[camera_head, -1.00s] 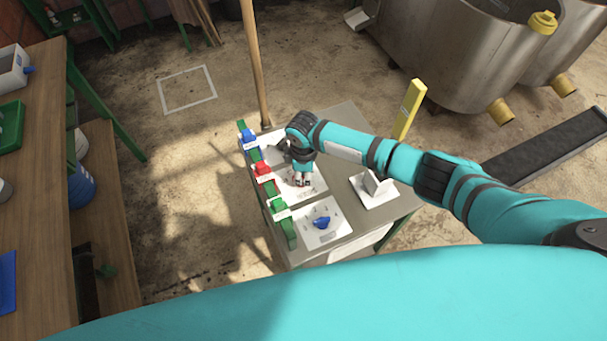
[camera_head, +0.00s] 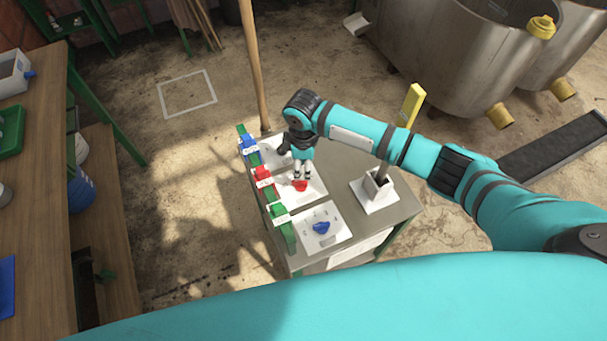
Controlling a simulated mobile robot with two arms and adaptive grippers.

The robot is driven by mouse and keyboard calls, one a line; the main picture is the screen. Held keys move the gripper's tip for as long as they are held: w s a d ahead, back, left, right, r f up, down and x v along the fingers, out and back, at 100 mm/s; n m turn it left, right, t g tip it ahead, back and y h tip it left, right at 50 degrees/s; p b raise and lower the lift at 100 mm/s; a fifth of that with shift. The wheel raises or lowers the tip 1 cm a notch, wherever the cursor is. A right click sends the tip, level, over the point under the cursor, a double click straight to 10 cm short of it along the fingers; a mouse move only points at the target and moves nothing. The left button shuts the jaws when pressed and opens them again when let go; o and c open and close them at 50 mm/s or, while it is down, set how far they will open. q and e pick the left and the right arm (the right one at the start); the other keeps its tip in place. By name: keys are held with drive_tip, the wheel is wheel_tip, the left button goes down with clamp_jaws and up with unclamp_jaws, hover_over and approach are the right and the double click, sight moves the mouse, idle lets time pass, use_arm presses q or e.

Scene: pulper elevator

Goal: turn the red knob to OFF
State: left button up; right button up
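The red knob (camera_head: 300,186) sits on a white plate (camera_head: 316,190) in the middle of the grey stand (camera_head: 340,150). My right gripper (camera_head: 302,176) points down just above and behind the knob, its two fingers slightly apart with nothing between them. The knob shows below the fingertips; whether they touch it I cannot tell. The plate's markings near the knob are too small or hidden to read. My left gripper is not in view.
A blue knob (camera_head: 321,228) on a white dial plate is at the near end. Blue, red and green tagged pieces line the stand's left edge. A yellow-handled lever (camera_head: 411,104) rises from a white base at right. A wooden pole (camera_head: 256,75) stands behind.

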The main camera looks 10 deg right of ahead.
drive_tip(key=shift+r, duration=2.05)
drive_tip(key=shift+s+f, duration=0.1)
